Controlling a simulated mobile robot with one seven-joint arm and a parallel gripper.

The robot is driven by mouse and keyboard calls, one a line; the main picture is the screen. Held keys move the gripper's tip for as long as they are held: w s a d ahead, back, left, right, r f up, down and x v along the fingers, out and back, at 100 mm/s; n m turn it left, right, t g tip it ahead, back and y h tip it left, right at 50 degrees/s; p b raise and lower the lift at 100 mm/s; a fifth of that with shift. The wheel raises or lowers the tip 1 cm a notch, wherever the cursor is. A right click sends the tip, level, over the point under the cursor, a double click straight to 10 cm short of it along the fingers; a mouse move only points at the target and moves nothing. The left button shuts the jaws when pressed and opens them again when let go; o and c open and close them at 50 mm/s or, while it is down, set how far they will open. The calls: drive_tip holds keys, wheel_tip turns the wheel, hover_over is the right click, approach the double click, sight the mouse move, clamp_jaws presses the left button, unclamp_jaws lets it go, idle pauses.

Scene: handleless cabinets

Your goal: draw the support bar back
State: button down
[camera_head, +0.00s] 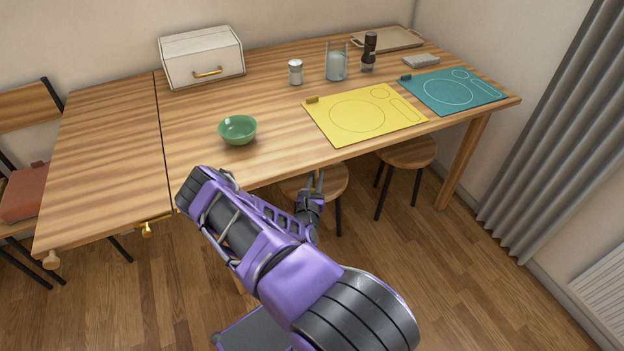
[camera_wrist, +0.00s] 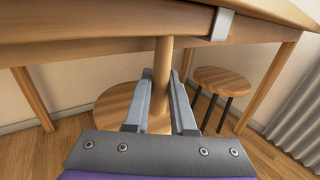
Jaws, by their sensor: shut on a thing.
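The wooden table (camera_head: 290,110) has a leaf on its left, flat and level with the top. In the wrist view, a long wooden support bar (camera_wrist: 100,52) runs under the tabletop, passing a grey metal bracket (camera_wrist: 222,24). A round wooden peg (camera_wrist: 162,62) hangs down from it. My gripper (camera_head: 316,180) is under the table's front edge, and in the wrist view its fingers (camera_wrist: 162,88) stand on both sides of the peg, shut on it. The exact contact is hard to see.
A table leg (camera_head: 464,160) is at the right. A brass latch (camera_head: 155,225) sits under the leaf seam. A green bowl (camera_head: 238,129) and yellow mat (camera_head: 390,120) lie above.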

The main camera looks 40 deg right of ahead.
drive_tip(key=shift+s+d, duration=0.15)
drive_tip(key=shift+d, duration=0.1)
drive_tip(key=c, duration=0.8)
unclamp_jaws()
drive_tip(key=shift+o, duration=0.2)
drive_tip(key=shift+s+a, duration=0.15)
drive_tip(key=shift+a, duration=0.15)
drive_tip(key=p+v, duration=0.1)
drive_tip(key=v, duration=1.5)
drive_tip(key=shift+s+a+p, duration=0.25)
drive_tip(key=shift+s+p, duration=0.05)
